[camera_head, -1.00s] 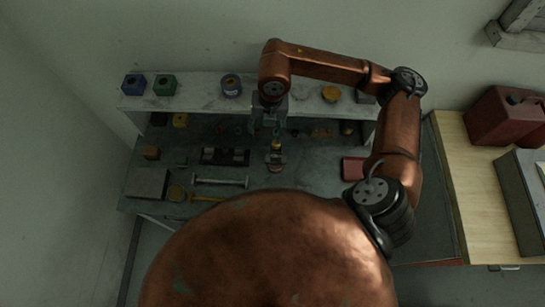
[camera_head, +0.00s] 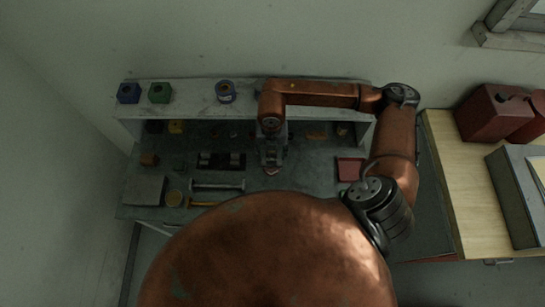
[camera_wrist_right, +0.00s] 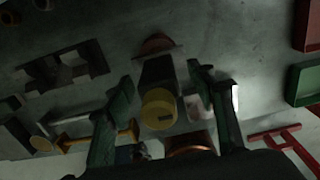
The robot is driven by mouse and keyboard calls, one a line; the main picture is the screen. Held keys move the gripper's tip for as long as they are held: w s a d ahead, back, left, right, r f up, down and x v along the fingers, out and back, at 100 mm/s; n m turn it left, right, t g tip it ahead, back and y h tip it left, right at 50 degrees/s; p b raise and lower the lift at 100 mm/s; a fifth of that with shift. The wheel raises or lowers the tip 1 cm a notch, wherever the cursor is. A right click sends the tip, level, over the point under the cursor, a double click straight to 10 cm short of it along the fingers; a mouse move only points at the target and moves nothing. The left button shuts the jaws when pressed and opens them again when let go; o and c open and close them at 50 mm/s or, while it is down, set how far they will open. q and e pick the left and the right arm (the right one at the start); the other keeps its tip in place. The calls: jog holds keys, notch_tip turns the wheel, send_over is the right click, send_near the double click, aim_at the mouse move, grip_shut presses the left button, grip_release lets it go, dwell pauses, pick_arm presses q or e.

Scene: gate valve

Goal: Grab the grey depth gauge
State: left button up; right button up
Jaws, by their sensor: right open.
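A grey bar with wider ends (camera_head: 217,186) lies on the bench, left of my right gripper; it may be the grey depth gauge, but I cannot tell for sure. In the right wrist view a grey rod-like thing (camera_wrist_right: 65,119) shows at the left, partly behind a finger. My right gripper (camera_head: 270,158) is low over the middle of the bench. Its two fingers are apart in the wrist view (camera_wrist_right: 160,78). A dark block with a yellow round cap (camera_wrist_right: 158,108) shows between them, not visibly gripped. My left gripper is out of view.
A yellow-handled tool (camera_head: 203,203) lies just in front of the grey bar. A dark twin-block fixture (camera_head: 221,161) is behind it. A red tray (camera_head: 350,169) is to the right. A raised shelf (camera_head: 190,100) spans the back, with blue and green boxes.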

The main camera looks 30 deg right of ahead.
jog(key=shift+c, duration=0.2)
grip_shut()
dwell(0.4)
jog(key=shift+r, duration=0.1)
